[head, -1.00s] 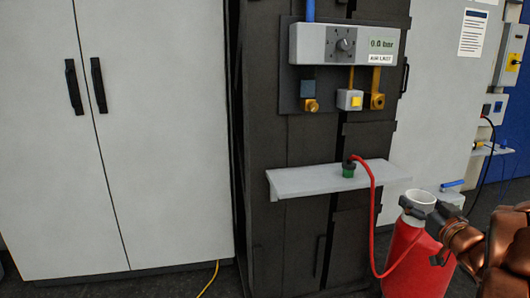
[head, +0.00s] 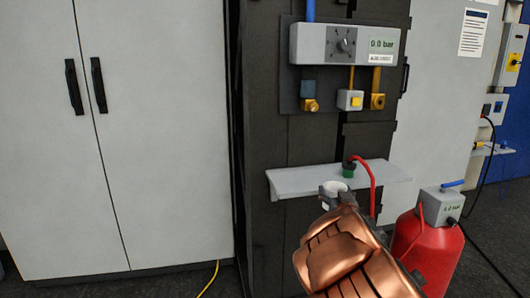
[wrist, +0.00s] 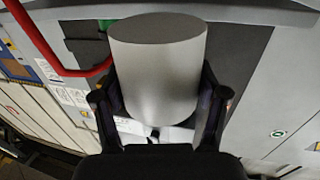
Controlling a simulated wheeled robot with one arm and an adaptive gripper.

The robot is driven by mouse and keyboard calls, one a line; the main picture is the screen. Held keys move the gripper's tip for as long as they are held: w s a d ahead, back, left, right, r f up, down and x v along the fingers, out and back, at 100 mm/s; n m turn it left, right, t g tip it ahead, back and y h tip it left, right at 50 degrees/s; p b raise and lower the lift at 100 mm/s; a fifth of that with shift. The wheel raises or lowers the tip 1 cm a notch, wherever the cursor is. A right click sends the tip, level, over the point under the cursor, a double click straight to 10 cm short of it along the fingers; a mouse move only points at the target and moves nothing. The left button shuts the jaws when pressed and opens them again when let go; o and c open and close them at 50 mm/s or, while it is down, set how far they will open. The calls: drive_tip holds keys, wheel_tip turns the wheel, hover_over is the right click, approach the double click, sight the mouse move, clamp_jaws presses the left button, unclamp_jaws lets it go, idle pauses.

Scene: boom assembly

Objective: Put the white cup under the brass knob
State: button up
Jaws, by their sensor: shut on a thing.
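The white cup (head: 334,187) is held in my gripper (head: 338,197), in front of the shelf in the head view. In the wrist view the cup (wrist: 157,70) fills the space between the two dark fingers, which close on its sides. Two brass fittings hang under the grey control box: a left one (head: 310,105) below a blue-grey block, and a right one (head: 377,101) on a brass pipe. I cannot tell for sure which is the brass knob.
A light grey shelf (head: 290,183) sticks out below the control box (head: 343,44). A green connector (head: 348,170) with a red hose stands on it, just right of the cup. A red tank (head: 428,248) stands at the lower right. The shelf's left part is clear.

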drive_tip(key=a, duration=0.4)
wheel_tip(320, 180, up, 26)
drive_tip(key=p, duration=2.6)
drive_tip(key=shift+w+d+f, duration=0.2)
drive_tip(key=shift+w+d, duration=0.15)
